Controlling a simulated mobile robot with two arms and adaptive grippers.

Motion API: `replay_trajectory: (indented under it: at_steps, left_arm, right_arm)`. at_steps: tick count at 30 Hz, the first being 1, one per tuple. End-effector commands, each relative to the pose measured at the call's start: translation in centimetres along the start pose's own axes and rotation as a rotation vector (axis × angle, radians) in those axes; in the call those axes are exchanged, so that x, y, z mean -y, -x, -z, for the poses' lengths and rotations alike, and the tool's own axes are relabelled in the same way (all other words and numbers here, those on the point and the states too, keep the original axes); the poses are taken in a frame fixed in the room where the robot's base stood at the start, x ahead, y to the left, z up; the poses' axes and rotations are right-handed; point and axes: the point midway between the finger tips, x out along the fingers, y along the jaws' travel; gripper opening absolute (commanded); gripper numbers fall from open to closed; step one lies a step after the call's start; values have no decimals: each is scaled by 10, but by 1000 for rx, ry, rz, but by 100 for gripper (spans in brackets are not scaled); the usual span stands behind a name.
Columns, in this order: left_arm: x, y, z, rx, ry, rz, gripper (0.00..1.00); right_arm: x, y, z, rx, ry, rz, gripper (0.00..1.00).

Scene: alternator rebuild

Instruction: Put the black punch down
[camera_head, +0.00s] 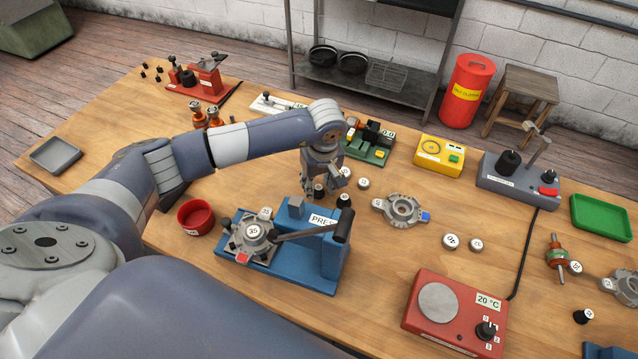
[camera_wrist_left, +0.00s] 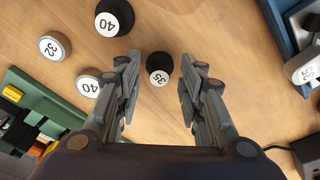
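A black punch marked 35 (camera_wrist_left: 159,68) stands upright on the wooden table in the left wrist view, between my left gripper's fingertips (camera_wrist_left: 158,75). There is a visible gap on both sides of it, so the fingers are open. In the head view my left gripper (camera_head: 323,182) points down over the table behind the blue press, with the small black punch (camera_head: 319,191) at its fingers. A larger black punch marked 40 (camera_wrist_left: 114,17) stands apart from the fingers; it also shows in the head view (camera_head: 344,201). My right gripper is not in view.
The blue press (camera_head: 318,262) holds a grey housing and stands in front of my gripper. Silver discs marked 32 (camera_wrist_left: 54,46) and 40 (camera_wrist_left: 90,82) lie close by. A green fixture (camera_head: 378,154) stands behind, a red bowl (camera_head: 196,217) to the left.

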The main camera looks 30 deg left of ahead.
Motion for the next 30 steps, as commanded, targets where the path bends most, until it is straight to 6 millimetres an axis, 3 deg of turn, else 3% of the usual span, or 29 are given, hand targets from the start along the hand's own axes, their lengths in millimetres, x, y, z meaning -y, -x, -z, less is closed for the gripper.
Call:
replay_trajectory:
  at_steps: [4, 8, 21, 30]
  left_arm:
    - [0, 4, 0, 0, 0, 0, 36]
    - [-1, 19, 1, -3, 0, -4, 36]
    - [-1, 107, 1, -2, 1, -4, 36]
    - [0, 123, 0, 0, 0, 0, 36]
  right_arm:
    - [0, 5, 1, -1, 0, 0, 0]
    - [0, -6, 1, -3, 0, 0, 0]
    - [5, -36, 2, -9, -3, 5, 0]
    - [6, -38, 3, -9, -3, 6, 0]
